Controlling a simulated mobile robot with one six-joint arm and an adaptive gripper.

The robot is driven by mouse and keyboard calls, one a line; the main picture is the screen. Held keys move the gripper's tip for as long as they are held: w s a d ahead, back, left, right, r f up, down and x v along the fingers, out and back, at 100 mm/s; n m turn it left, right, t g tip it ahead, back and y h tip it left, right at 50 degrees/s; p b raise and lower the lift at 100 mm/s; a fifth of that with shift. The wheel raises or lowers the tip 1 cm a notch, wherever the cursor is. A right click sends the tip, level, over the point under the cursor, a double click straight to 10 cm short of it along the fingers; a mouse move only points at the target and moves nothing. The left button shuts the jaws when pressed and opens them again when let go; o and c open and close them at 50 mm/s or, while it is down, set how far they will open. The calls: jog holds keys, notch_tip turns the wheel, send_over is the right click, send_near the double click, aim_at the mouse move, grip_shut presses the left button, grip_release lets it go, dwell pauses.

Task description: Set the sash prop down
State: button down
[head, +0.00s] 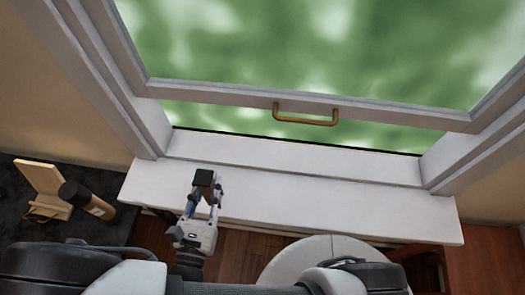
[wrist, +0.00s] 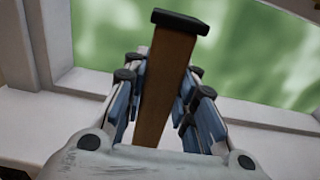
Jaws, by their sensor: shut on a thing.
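The sash prop is a brown wooden bar with a black cap; in the wrist view the prop (wrist: 166,75) stands between my fingers, tilted slightly. Its black cap shows in the head view (head: 205,177), above the white window sill (head: 300,209). My gripper (head: 204,195) is shut on the prop, with blue-padded fingers on both sides of it in the wrist view (wrist: 160,95). The prop's lower end is hidden by my gripper. The window sash (head: 220,95), with a brass handle (head: 305,120), is raised, with a gap under it.
The sill is clear to the right of my gripper. White window jambs (head: 110,85) bound it on both sides. At the left, a dark surface (head: 90,232) holds a pale wooden stand (head: 42,182) and a brown cylinder (head: 85,198). A round white top (head: 300,262) is below the sill.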

jog(key=shift+w+d+f+b, duration=0.35)
jog(key=shift+w+f+b, duration=0.35)
jog(key=shift+w, duration=2.25)
jog(key=shift+w+d+f+b, duration=0.35)
jog(key=shift+w+f+b, duration=0.35)
jog(key=shift+w, duration=2.2)
jog(key=shift+w+d+f+b, duration=0.35)
jog(key=shift+w+f+b, duration=0.35)
jog(key=shift+w, duration=2.25)
jog(key=shift+f, duration=0.15)
jog(key=c, duration=1.3)
grip_release()
